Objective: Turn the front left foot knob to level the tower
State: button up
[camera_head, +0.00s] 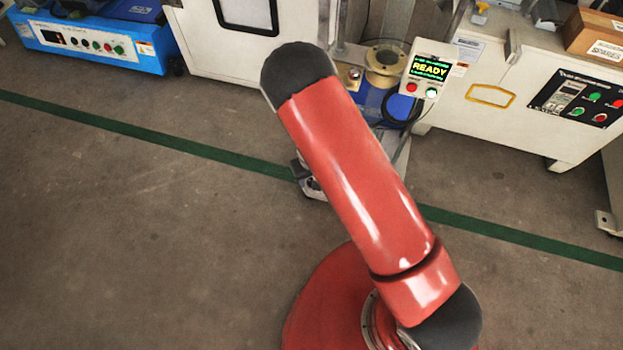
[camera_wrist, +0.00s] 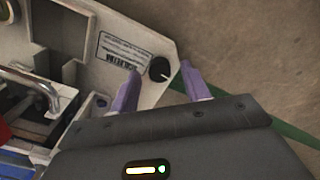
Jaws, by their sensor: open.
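The tower shows in the head view as a column (camera_head: 384,57) with a round flange and a small lit box (camera_head: 428,69) reading READY. My red arm hides most of its lower front. In the wrist view, the tower's white base plate (camera_wrist: 108,75) carries a printed label. A dark round foot knob (camera_wrist: 160,68) sits at the plate's corner. My gripper (camera_wrist: 162,77) is open, its two purple fingertips standing apart on either side of the knob in this view. I cannot tell whether they touch it or how far above it they are.
A white cabinet (camera_head: 545,115) with a button panel stands at right, with a brown box (camera_head: 598,38) on top. A blue unit (camera_head: 95,42) stands at upper left. A green line (camera_head: 150,135) crosses the floor. The floor at left is clear.

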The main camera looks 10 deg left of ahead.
jog(key=shift+f, duration=0.35)
jog(key=c, duration=1)
jog(key=m+p, duration=0.1)
jog(key=m, duration=0.4)
jog(key=o, duration=1)
